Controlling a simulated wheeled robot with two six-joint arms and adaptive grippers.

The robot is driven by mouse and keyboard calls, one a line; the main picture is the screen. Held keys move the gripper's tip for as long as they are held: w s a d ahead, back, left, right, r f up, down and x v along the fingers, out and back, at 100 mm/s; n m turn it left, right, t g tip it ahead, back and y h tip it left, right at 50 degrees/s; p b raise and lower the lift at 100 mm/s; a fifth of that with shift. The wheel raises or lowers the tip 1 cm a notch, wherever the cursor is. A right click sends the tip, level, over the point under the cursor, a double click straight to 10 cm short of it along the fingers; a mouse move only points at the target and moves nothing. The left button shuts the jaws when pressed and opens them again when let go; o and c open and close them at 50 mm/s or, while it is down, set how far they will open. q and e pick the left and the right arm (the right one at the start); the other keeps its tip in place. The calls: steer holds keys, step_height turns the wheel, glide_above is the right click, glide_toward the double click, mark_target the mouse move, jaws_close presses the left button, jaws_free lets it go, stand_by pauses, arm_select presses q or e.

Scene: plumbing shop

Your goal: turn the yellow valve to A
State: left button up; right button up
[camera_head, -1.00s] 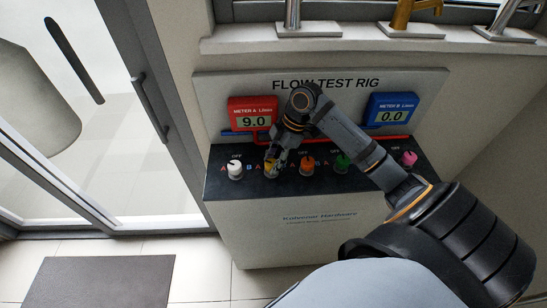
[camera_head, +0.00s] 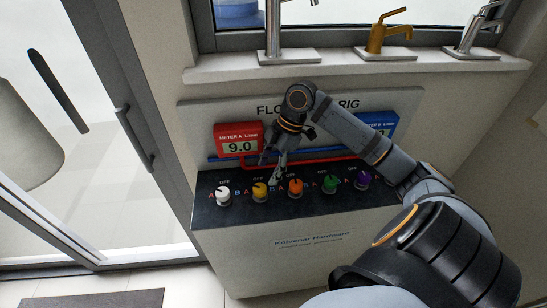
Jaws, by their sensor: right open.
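The yellow valve (camera_head: 260,190) is a small knob on the dark top of the test rig, second from the left, with small letters around it. I cannot tell which mark its pointer faces. My right gripper (camera_head: 271,170) is open and empty, just above and to the right of the yellow valve, apart from it. The red meter A (camera_head: 239,139) reads 9.0. The blue meter B (camera_head: 379,122) is partly hidden behind my right arm, and its reading is covered. My left gripper is not in view.
A white knob (camera_head: 222,196) is left of the yellow one. An orange knob (camera_head: 295,187), a green knob (camera_head: 329,185) and a purple knob (camera_head: 362,180) are to its right. Taps, including a brass one (camera_head: 376,40), stand on the ledge above. A glass door is at the left.

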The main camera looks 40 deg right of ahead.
steer(key=v, duration=0.5)
steer(key=shift+r, duration=0.1)
stand_by(0.3)
